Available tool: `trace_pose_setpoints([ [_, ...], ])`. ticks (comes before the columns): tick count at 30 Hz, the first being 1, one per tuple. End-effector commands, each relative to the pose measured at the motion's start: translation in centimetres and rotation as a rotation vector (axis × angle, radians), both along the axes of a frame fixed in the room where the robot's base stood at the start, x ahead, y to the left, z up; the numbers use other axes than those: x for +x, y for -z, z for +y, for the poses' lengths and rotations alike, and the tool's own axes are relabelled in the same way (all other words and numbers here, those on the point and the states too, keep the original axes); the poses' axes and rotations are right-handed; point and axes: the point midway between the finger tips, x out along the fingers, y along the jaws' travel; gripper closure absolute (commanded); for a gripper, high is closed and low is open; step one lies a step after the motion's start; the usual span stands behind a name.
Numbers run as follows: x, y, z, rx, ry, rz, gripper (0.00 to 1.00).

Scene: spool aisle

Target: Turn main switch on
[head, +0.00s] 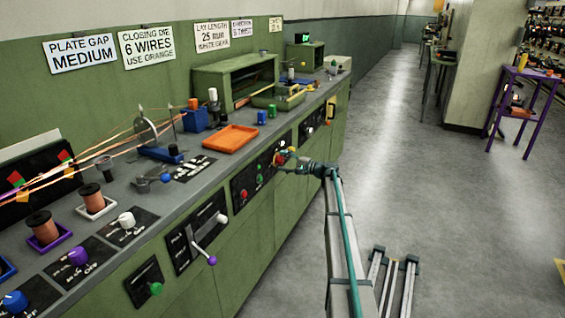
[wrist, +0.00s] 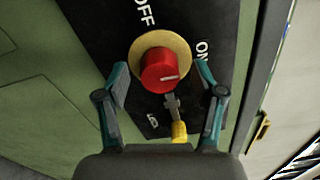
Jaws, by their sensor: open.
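The main switch is a red round knob (wrist: 158,72) on a yellow disc (wrist: 178,48), set in a black panel (wrist: 103,25) marked OFF and ON. A short white mark on the knob points toward the right of the wrist view. The switch also shows small in the head view (head: 281,158), on the front of the green bench. My gripper (wrist: 162,80) is open, with one teal finger on each side of the knob. I cannot tell whether either finger touches it. In the head view my gripper (head: 292,164) is right at the switch panel.
A small grey piece with a yellow end (wrist: 179,132) sits just below the knob, between my fingers. Other knobs and a purple-tipped lever (head: 212,260) line the bench front. An orange tray (head: 231,139) lies on top.

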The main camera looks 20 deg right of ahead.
Motion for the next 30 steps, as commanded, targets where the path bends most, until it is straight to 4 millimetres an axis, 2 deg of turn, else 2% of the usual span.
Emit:
trace_pose_setpoints([
  [12, -5.7, 0.0, -4.8, 0.0, 0.003, 0.0, 0.32],
  [18, -7.8, 0.0, -6.6, 0.0, 0.002, 0.001, 0.32],
  [30, -8.7, 0.0, -7.4, 0.001, -0.001, 0.0, 0.32],
])
